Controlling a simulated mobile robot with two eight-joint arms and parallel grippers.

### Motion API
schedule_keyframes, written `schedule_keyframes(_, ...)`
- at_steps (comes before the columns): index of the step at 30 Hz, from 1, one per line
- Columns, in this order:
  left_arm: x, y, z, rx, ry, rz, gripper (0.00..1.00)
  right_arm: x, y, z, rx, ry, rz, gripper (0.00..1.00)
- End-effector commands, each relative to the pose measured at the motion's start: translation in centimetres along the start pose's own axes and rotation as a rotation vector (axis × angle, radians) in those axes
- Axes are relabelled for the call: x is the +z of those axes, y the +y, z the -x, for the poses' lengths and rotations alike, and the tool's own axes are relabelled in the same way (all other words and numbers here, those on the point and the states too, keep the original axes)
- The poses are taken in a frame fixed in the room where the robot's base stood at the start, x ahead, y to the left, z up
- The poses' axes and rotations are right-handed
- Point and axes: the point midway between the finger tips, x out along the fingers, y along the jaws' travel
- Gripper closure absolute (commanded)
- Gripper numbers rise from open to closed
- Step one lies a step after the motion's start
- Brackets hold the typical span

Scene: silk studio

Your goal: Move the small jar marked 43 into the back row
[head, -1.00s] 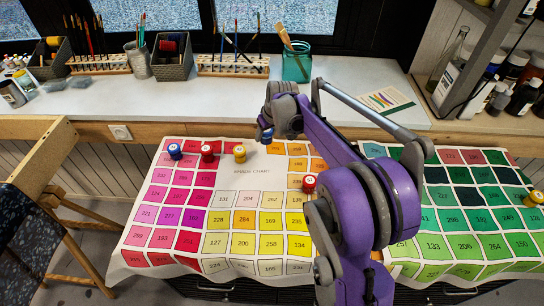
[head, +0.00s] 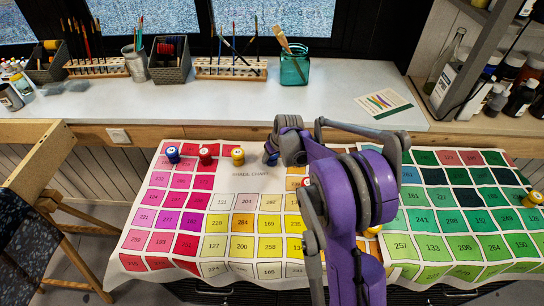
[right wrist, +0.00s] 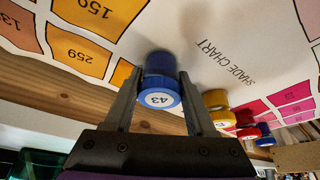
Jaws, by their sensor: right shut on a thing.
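The small blue jar marked 43 (right wrist: 161,92) is between the fingers of my right gripper (right wrist: 158,80) in the right wrist view, its white numbered lid facing the camera. The gripper is shut on it. I cannot tell whether the jar touches the chart. A row of blue (head: 173,154), red (head: 206,156) and yellow (head: 238,155) jars stands along the chart's back edge, left of the gripper. My left gripper is not in view.
Another yellow jar (head: 533,199) stands at the far right on the green chart (head: 440,225). My right arm covers the middle of the table. Behind, the white counter (head: 200,100) holds brush racks, a teal glass jar (head: 294,67) and a leaflet (head: 384,102).

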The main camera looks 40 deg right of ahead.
Motion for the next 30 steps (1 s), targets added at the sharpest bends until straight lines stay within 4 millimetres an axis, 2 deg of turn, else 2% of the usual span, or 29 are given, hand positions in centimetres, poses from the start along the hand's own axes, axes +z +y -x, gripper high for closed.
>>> schedule_keyframes(6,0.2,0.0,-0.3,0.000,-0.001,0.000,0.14,0.2,0.0,-0.3,0.000,0.000,0.000,1.00)
schedule_keyframes(7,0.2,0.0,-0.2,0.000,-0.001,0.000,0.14,0.1,0.0,-0.3,0.000,0.000,0.000,0.41)
schedule_keyframes(11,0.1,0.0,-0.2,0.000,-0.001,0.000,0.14,0.1,0.0,-0.2,0.000,0.000,0.000,0.17)
schedule_keyframes(12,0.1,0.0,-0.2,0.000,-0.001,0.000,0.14,0.1,0.0,-0.2,0.000,0.000,0.000,0.14)
schedule_keyframes(23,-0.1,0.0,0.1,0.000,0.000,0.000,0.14,-0.1,0.0,0.4,0.000,0.000,-0.001,0.14)
schedule_keyframes(26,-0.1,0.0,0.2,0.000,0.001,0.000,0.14,0.0,0.0,1.7,0.001,0.000,-0.001,0.14)
schedule_keyframes(30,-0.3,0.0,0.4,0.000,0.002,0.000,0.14,0.0,0.0,4.7,0.001,0.000,-0.002,0.14)
